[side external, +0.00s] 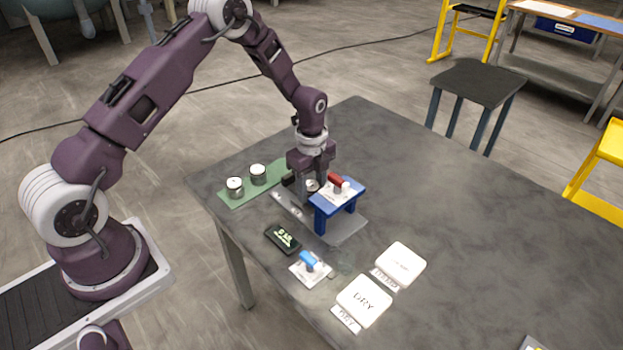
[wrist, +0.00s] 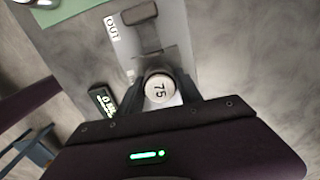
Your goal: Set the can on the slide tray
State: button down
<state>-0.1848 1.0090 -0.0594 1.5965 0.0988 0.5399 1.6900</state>
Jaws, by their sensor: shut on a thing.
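My gripper (side external: 312,182) points down beside the blue press frame (side external: 322,215) and is shut on a can. The can (wrist: 160,87) has a pale round top marked "75" and sits between the two fingers in the wrist view. In the side view the can (side external: 312,186) is partly hidden by the gripper. The slide tray (side external: 288,203) looks like a grey metal strip running into the press. In the wrist view a grey plate (wrist: 170,30) with an "OUT" label and dark handle lies by the can. I cannot tell whether the can touches the tray.
Two more cans (side external: 235,187) (side external: 258,174) stand on a green mat (side external: 233,200). The press has a red handle (side external: 338,181). A black display (side external: 283,238), a blue-handled device (side external: 309,262) and white pads, one marked "DRY" (side external: 364,300), lie nearer the front. The table's right side is mostly clear.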

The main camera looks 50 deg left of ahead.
jog(key=shift+f, duration=0.3)
jog(key=shift+f, duration=0.3)
dwell(0.3)
jog(key=c, duration=0.7)
grip_release()
jog(key=shift+r, duration=0.1)
jog(key=shift+r, duration=3.7)
